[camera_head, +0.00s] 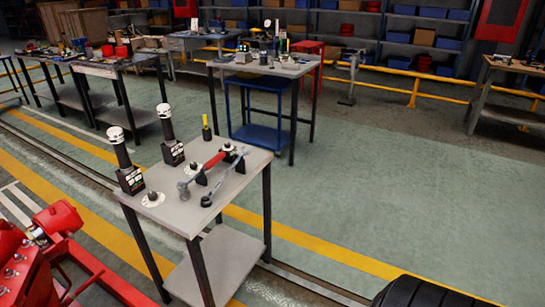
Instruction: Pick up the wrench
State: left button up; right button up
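A small grey-topped table (180,215) stands left of centre in the head view. A long grey tool that looks like a wrench (223,185) lies slantwise near its right side, with a round end towards me. Beside it on the left is a second long tool with a red middle and grey ends (213,161). Small dark blocks sit under or beside these tools; the exact contact is too small to tell. Neither of my grippers is in view.
Two black upright devices with white tops (130,178) (172,151) stand on the table's left side. Red machinery (40,260) is at lower left, a black tyre (425,293) at lower right. A workbench (265,68) stands behind. The green floor at right is clear.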

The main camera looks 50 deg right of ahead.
aim_at(241, 152)
jog(key=z, duration=1.2)
jog(key=k+j+u, duration=0.2)
jog(key=j+u, duration=0.15)
jog(key=j, duration=1.3)
jog(key=j+u, duration=0.3)
jog(key=j, duration=1.4)
jog(key=z, duration=1.6)
jog(key=i+l+u, duration=0.1)
jog(key=i+l, duration=0.65)
jog(key=i, duration=0.2)
jog(key=i+l+u, duration=0.15)
jog(key=i+l, duration=0.65)
jog(key=i, duration=0.15)
